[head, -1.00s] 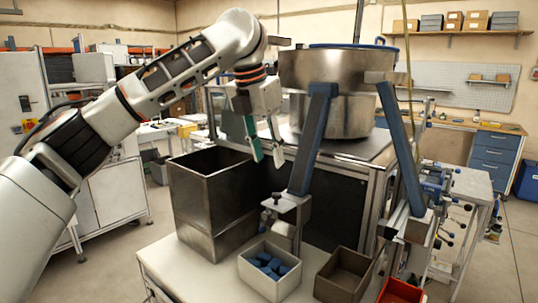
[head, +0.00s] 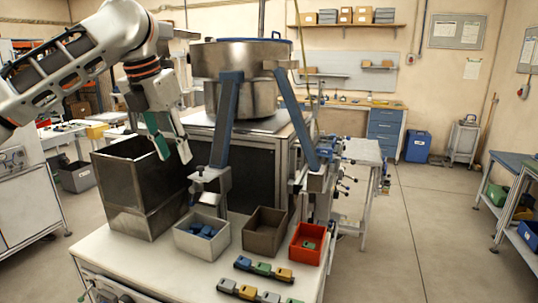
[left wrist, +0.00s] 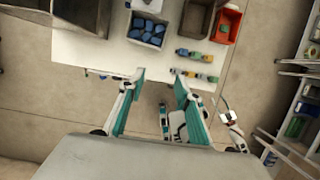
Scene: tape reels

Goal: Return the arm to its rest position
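My left arm comes in from the left in the head view. My left gripper (head: 172,155) hangs with its fingers downward, in front of the steel bowl feeder (head: 235,80) and beside the top of the tall metal bin (head: 128,200). In the left wrist view its two teal-padded fingers (left wrist: 160,78) stand apart with nothing between their tips. More white and teal parts (left wrist: 178,125) show beyond the fingers in that view. They may be my right gripper, but I cannot tell its opening. The head view does not show the right gripper.
On the white table (head: 150,255) stand a white bin with blue parts (head: 203,252), an empty-looking brown bin (head: 262,245) and a red bin (head: 305,255) holding a green part. Two rows of coloured blocks (head: 263,268) lie in front. Floor to the right is open.

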